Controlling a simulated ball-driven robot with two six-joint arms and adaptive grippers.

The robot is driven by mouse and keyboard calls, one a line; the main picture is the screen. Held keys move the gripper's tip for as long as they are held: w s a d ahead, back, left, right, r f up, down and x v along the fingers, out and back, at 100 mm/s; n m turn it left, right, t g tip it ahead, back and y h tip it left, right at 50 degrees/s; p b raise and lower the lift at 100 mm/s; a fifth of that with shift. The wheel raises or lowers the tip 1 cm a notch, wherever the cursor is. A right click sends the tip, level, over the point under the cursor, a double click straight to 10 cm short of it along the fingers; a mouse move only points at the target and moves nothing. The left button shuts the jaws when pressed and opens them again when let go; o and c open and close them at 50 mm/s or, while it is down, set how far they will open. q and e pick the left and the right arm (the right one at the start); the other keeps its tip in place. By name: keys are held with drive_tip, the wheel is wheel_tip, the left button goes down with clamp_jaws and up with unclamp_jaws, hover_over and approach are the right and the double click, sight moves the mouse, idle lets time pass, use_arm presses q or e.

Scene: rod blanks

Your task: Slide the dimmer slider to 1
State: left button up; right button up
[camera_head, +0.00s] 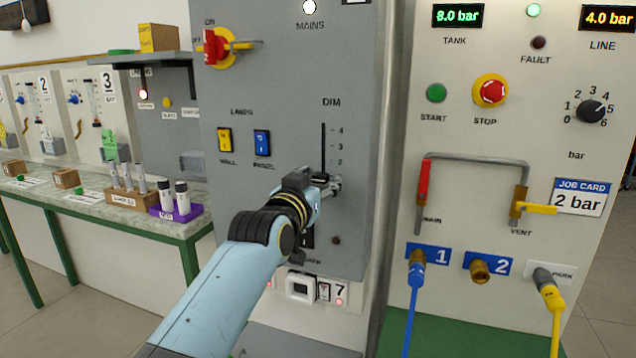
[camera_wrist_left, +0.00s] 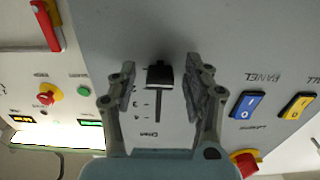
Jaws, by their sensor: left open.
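The dimmer slider is a vertical slot (camera_head: 323,140) under the word DIM on the grey panel (camera_head: 275,90), with 4, 3 and 2 readable beside it. In the wrist view, which is upside down, its black knob (camera_wrist_left: 160,75) sits at the end of the slot beyond the 2 mark, about where 1 belongs; the 1 itself is not readable. My left gripper (camera_head: 331,184) is at the lower part of the slot and hides the knob in the head view. In the wrist view its fingers (camera_wrist_left: 160,83) are open on both sides of the knob, with gaps.
Yellow WALL (camera_head: 225,139) and blue PANEL (camera_head: 262,142) rocker switches lie left of the slot. A red rotary switch (camera_head: 216,47) is above them. To the right stands a pressure panel (camera_head: 470,130) with a red stop button (camera_head: 490,91), pipe and hoses.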

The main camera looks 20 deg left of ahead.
use_arm(q)
drive_tip(key=shift+s, duration=0.1)
drive_tip(key=s, duration=1.2)
drive_tip(key=shift+a, duration=0.2)
drive_tip(key=shift+f, duration=0.1)
drive_tip(key=s+a+f+g+b, duration=0.1)
drive_tip(key=s+f+g+b, duration=0.25)
drive_tip(key=f, duration=1.15)
drive_tip(key=s+a+f+m+g+b, duration=0.1)
drive_tip(key=s+f+g+b, duration=0.3)
drive_tip(key=f, duration=1.1)
drive_tip(key=s+a+f+g+b, duration=0.15)
drive_tip(key=s+f, duration=0.45)
drive_tip(key=f, duration=0.9)
drive_tip(key=s+a+f+g+b, duration=0.2)
drive_tip(key=s+f, duration=0.7)
drive_tip(key=s, duration=0.1)
drive_tip(key=s+a+f+g+b, duration=0.1)
drive_tip(key=s+a+f+g, duration=0.1)
drive_tip(key=s+f, duration=0.75)
drive_tip(key=s+a+f+g, duration=0.2)
drive_tip(key=s+f, duration=0.1)
drive_tip(key=s, duration=0.6)
drive_tip(key=s+a+f+n+g+y+b, duration=0.1)
drive_tip(key=s+f, duration=0.3)
drive_tip(key=s, duration=0.5)
drive_tip(key=shift+s+a+g, duration=0.2)
drive_tip(key=shift+a+g, duration=0.2)
drive_tip(key=shift+g, duration=0.2)
